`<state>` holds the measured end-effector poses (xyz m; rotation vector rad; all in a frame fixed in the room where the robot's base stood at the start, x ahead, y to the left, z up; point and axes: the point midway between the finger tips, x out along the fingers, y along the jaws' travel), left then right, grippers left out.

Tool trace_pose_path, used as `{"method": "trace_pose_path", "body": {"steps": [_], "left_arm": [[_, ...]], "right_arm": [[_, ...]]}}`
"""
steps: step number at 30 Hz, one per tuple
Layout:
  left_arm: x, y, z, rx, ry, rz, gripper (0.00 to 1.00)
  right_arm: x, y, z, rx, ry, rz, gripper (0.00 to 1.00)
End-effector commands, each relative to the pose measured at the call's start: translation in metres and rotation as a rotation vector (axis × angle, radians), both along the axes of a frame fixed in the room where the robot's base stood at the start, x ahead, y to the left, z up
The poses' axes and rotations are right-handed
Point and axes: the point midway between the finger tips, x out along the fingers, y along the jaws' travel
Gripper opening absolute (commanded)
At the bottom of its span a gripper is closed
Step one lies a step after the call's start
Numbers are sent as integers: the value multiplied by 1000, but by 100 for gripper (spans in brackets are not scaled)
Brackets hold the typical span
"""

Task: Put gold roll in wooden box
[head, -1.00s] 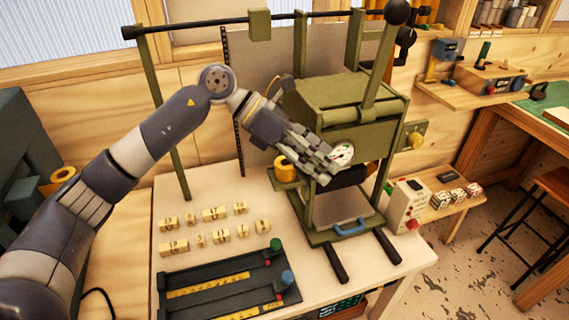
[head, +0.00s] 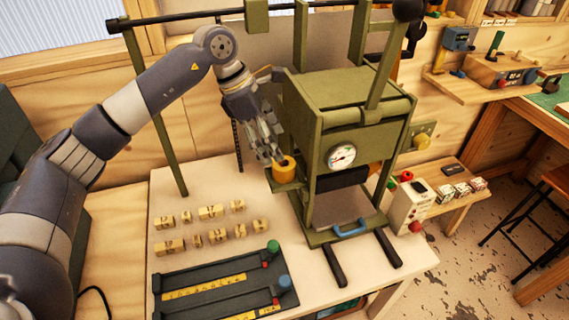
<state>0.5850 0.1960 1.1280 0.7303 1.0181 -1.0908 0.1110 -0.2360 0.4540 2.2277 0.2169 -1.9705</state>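The gold roll (head: 284,170) sits on a small green ledge at the left side of the green press, with its dark centre hole facing up. My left gripper (head: 271,157) hangs just behind and to the left of the roll, fingers pointing down. Its fingertips overlap the roll's edge in the picture. I cannot tell whether they touch it or how far apart they are. I cannot make out a wooden box in this view. My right gripper is not in view.
The green press (head: 345,118) with a gauge stands right beside the roll. Several pale letter blocks (head: 212,238) and a dark rail tray (head: 215,283) lie on the white table (head: 200,190). A control box (head: 409,205) stands at the right.

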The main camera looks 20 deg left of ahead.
Motion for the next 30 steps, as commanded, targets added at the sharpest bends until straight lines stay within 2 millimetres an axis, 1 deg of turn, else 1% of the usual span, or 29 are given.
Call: {"method": "trace_pose_path", "body": {"steps": [1,3,6,9,11,14,19,22,28,29,30], "left_arm": [[1,-4,-5,-1,3,-1,70],[2,-7,-13,-2,2,-1,70],[3,-9,-20,-2,-1,0,70],[4,-10,-26,-2,3,0,70],[5,-12,-31,-2,3,0,70],[7,-14,-44,-4,4,0,70],[11,-21,-65,-3,1,-1,70],[11,-23,-71,-2,-1,0,70],[12,-23,-72,-3,-1,0,70],[12,-23,-72,-3,-1,0,63],[12,-23,-72,-3,-1,0,54]], "right_arm": [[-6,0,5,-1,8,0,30],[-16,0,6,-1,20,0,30],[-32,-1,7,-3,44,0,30],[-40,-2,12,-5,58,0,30],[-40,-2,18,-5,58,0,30],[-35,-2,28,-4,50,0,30],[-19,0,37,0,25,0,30],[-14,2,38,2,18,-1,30],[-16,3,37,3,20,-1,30],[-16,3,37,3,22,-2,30],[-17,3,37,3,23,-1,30]]}}
